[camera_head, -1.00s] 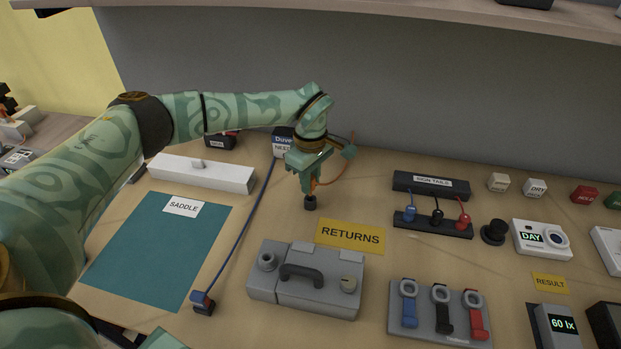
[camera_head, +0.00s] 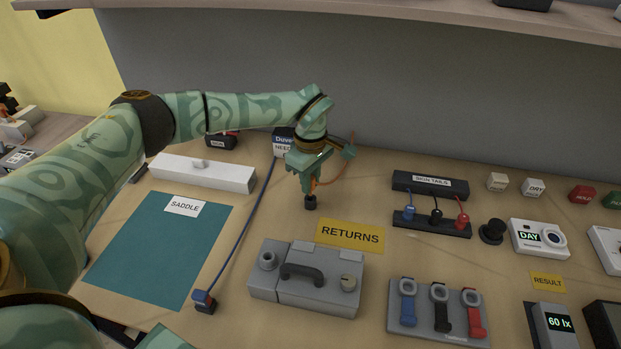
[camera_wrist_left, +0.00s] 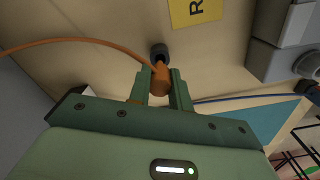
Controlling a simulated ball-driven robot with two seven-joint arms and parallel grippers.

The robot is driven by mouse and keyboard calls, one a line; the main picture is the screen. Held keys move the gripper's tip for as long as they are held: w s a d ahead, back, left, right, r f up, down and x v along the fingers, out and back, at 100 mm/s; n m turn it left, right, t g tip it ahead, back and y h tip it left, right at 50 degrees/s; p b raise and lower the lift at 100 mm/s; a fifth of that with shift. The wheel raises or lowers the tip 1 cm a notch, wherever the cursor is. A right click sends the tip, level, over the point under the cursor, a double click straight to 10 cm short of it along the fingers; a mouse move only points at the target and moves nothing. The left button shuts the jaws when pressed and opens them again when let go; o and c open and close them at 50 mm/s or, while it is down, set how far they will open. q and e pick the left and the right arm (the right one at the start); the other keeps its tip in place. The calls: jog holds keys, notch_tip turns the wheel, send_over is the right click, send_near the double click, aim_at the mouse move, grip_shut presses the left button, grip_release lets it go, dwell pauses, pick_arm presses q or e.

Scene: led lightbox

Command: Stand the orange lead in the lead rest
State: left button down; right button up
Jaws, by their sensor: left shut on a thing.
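My left gripper (camera_head: 310,184) is shut on the orange lead (camera_wrist_left: 160,80), gripping its plug end with the fingers pointing down. The orange cable curves away behind the gripper in the head view and to the left in the left wrist view. A small dark round piece (camera_head: 310,202), which looks like the lead rest, is directly below the fingertips; it also shows in the left wrist view (camera_wrist_left: 158,52). The plug's tip points at it. I cannot tell whether the tip is inside it or just above. My right gripper is not in view.
A yellow RETURNS label (camera_head: 349,236) and a grey handled case (camera_head: 306,303) lie in front. A blue lead (camera_head: 203,298) stands front left beside the teal SADDLE mat (camera_head: 150,260). A black SIGN TAILS block (camera_head: 430,183) is to the right. A white bar (camera_head: 203,173) lies left.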

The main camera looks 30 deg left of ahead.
pick_arm(q)
jog(key=shift+p, duration=0.3)
dwell(0.5)
jog(key=shift+f+b, duration=0.8)
jog(key=shift+f, duration=1)
jog(key=c, duration=1.2)
grip_release()
notch_tip(320, 180, up, 16)
jog(key=p, duration=0.2)
jog(key=shift+r, duration=0.15)
